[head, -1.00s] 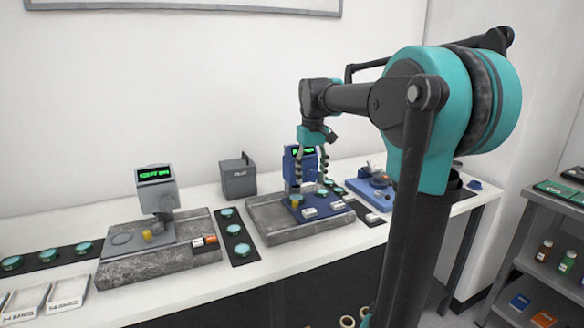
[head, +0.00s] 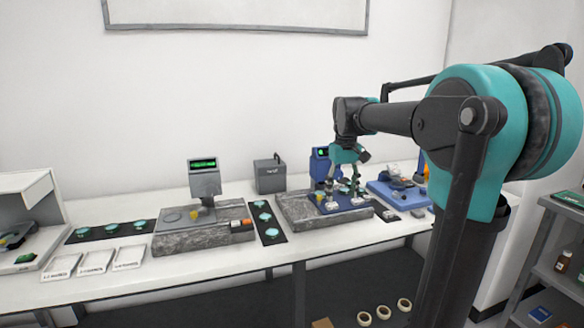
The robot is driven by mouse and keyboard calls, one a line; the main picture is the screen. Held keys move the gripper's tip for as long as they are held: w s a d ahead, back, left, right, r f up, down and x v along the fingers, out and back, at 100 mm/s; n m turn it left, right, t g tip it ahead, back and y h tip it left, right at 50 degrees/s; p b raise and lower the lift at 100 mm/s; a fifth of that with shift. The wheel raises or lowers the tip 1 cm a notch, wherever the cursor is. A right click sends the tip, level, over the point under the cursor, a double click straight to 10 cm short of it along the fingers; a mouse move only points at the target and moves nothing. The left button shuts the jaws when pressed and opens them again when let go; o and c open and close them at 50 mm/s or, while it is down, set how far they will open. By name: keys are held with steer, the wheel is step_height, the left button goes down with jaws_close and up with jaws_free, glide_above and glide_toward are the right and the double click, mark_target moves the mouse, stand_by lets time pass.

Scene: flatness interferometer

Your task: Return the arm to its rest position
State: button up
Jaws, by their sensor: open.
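My arm reaches in from the right in the head view, its teal and black links crossing in front of the bench. My gripper (head: 343,178) hangs down from the wrist over the blue instrument (head: 320,163) on its granite base (head: 290,210). The fingers are apart and I see nothing held between them. They partly hide the blue instrument and the small pieces on its blue plate (head: 345,205). Whether the fingertips touch anything there I cannot tell.
The white bench (head: 290,250) carries a grey instrument (head: 205,180), a dark box (head: 270,175), dark mats with teal discs (head: 267,222), white labelled trays (head: 96,262) and a blue device (head: 398,190). A grey shelf (head: 545,240) stands at the right. Tape rolls (head: 383,312) lie below.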

steer(key=s+d+f+m+t, duration=0.1)
steer(key=s+d+f+t, duration=0.1)
steer(key=s+f, duration=0.8)
steer(key=s+d+f+m+t, duration=0.1)
steer(key=s+f+m, duration=0.1)
steer(key=s+f, duration=0.8)
step_height(320, 180, down, 4)
steer(key=shift+s+d+f+t, duration=0.1)
steer(key=shift+s+d+t, duration=0.05)
steer(key=shift+d+t, duration=0.25)
